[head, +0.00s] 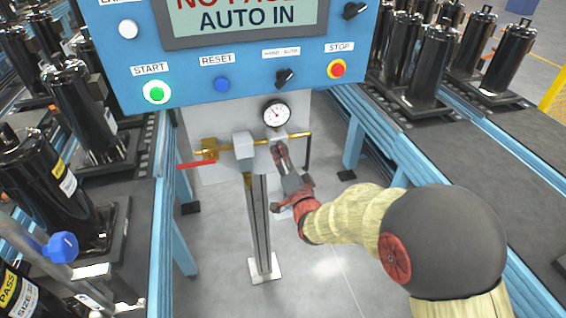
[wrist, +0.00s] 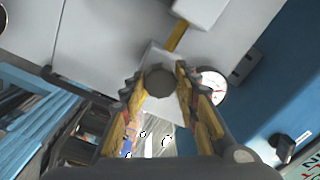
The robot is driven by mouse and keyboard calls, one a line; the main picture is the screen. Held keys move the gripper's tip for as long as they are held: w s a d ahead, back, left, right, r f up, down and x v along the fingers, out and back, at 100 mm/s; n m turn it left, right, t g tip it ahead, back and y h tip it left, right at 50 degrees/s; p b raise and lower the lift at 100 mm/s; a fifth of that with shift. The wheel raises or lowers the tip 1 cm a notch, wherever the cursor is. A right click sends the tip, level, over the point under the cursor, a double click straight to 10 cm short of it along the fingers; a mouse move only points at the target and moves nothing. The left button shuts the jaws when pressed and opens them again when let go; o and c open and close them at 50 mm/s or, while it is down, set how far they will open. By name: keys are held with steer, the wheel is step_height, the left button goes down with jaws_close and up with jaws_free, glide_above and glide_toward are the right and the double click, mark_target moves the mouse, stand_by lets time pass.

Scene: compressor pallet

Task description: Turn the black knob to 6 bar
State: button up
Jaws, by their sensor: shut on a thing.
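The black knob (wrist: 160,82) shows in the wrist view as a dark round end between my two fingers, in front of a light grey block. My gripper (head: 281,152) is shut on it, one finger on each side. In the head view my fingers hide the knob, below the round white pressure gauge (head: 276,114). The gauge also shows in the wrist view (wrist: 212,87), just right of my right finger. Its dark needle points up and left in the head view; the scale numbers are too small to read.
A brass pipe (head: 297,135) runs across the grey panel, with a red lever (head: 196,165) at the left. Above is the blue control panel (head: 190,75) with a lit green START button (head: 157,92). Conveyors with black cylinders flank both sides. Floor below is clear around a metal post (head: 260,225).

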steer(key=shift+m+h+b, duration=0.3)
steer(key=shift+m+b, duration=6.35)
steer(key=shift+m, duration=1.15)
steer(key=o, duration=1.1)
steer(key=shift+o, duration=0.2)
steer(key=shift+r, duration=0.1)
steer(key=v, duration=1.2)
